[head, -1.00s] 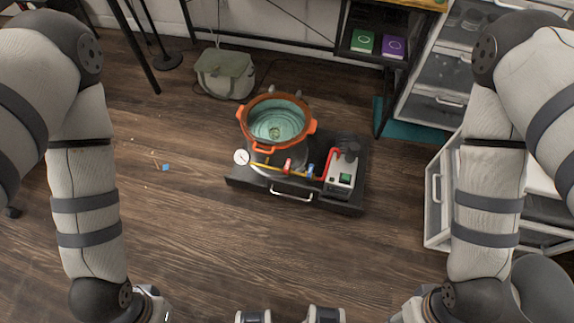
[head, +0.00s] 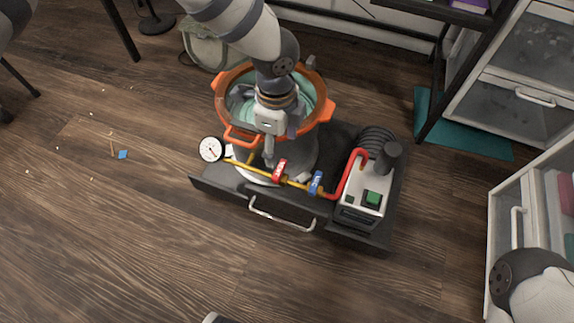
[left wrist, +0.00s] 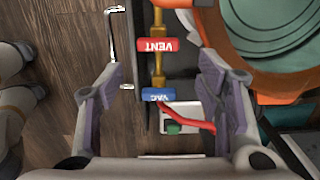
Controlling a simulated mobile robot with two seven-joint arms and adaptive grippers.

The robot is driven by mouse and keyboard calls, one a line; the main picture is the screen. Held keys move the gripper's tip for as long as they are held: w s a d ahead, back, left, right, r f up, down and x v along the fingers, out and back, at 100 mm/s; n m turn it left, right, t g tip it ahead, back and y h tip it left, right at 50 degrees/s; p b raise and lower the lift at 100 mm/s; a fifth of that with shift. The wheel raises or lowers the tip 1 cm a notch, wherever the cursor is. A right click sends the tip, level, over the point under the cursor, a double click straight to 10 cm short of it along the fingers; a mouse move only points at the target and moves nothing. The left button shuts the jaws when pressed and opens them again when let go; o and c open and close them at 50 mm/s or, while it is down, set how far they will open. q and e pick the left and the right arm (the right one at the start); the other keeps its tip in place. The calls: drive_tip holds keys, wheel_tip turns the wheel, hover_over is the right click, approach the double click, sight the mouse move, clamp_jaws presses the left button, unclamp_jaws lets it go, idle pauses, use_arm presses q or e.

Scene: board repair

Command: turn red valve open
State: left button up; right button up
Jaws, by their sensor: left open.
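The red valve handle (head: 280,170), marked VENT, sits on a brass pipe in front of the orange-rimmed pot. It also shows in the left wrist view (left wrist: 158,45), top centre, lying across the pipe. A blue valve handle (head: 316,182), marked VAC, is on the same pipe; it is nearer the gripper's base in the left wrist view (left wrist: 158,95). My left gripper (head: 268,150) points down by the pot's front rim. In the left wrist view its fingers (left wrist: 160,72) are wide apart, with the pipe between them and nothing held.
The orange-rimmed pot (head: 325,112), a pressure gauge (head: 211,149) and a pump with a green switch (head: 365,195) crowd the black drawer base (head: 220,185). A red hose (head: 348,172) joins pipe and pump. The floor in front is clear.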

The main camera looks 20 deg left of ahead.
sight(279, 169)
use_arm(q)
wheel_tip(279, 169, down, 9)
drive_tip(key=b, duration=0.3)
drive_tip(key=shift+s, duration=0.1)
use_arm(e)
drive_tip(key=shift+s+d+f+g, duration=0.1)
drive_tip(key=shift+s+f+g, duration=0.1)
drive_tip(key=shift+s+f, duration=0.3)
drive_tip(key=shift+s+f+g, duration=0.15)
drive_tip(key=shift+f+g, duration=0.05)
drive_tip(key=shift+f, duration=0.45)
use_arm(q)
drive_tip(key=shift+r, duration=0.1)
drive_tip(key=c, duration=0.9)
